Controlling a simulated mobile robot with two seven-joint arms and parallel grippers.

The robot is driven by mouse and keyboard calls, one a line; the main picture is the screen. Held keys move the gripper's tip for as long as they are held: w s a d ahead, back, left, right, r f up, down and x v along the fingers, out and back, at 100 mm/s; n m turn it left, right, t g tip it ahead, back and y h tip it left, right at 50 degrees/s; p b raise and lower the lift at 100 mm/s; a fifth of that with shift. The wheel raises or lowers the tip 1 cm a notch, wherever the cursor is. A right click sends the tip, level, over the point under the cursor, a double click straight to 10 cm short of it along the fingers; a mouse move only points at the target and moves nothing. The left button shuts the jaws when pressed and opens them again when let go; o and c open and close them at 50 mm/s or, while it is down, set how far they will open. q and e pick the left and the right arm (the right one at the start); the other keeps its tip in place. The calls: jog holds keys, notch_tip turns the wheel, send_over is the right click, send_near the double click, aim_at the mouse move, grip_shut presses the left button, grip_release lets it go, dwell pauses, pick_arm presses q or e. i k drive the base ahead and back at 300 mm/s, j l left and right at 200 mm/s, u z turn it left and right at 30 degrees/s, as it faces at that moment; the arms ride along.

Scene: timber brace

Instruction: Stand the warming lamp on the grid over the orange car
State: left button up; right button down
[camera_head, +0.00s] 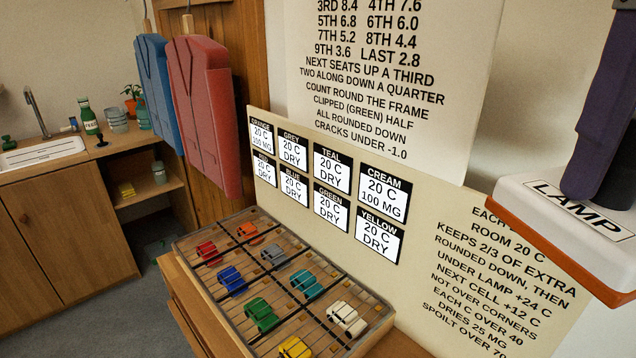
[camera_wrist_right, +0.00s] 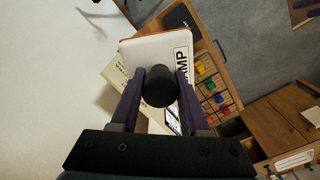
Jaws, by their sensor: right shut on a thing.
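The warming lamp (camera_head: 565,205) is a white block with an orange lower rim and a LAMP label, held high at the right of the head view. My right gripper (camera_head: 604,175) is shut on its dark knob. In the right wrist view, both purple fingers flank the round black knob (camera_wrist_right: 159,87) above the white lamp top (camera_wrist_right: 150,48). The orange car (camera_head: 249,231) sits in a far cell of the wooden tray (camera_head: 208,297), under the dark grid. The lamp is up and right of the tray, clear of it. My left gripper is out of view.
Other cars share the tray: red (camera_head: 208,252), grey (camera_head: 272,254), blue (camera_head: 232,280), teal (camera_head: 306,284), green (camera_head: 261,314), cream (camera_head: 346,318) and yellow (camera_head: 295,347). A cream board (camera_head: 410,260) with labels stands right behind the tray. Blue and red vests (camera_head: 203,110) hang beyond it.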

aim_at(248, 224)
jog(key=i+j+z, duration=0.15)
jog(key=j, duration=0.2)
jog(key=i+j+z, duration=0.1)
jog(key=j, duration=0.3)
jog(key=i+j+z, duration=0.15)
jog(key=j, duration=0.25)
jog(key=i+j+z, duration=0.1)
jog(key=i+j, duration=0.15)
jog(key=j, duration=0.15)
jog(key=i+j+z, duration=0.15)
jog(key=j, duration=0.3)
jog(key=i+j+z, duration=0.1)
jog(key=i+j, duration=0.15)
jog(key=i+j+z, duration=0.1)
jog(key=j, duration=0.25)
jog(key=i+j+z, duration=0.1)
jog(key=i+j, duration=0.2)
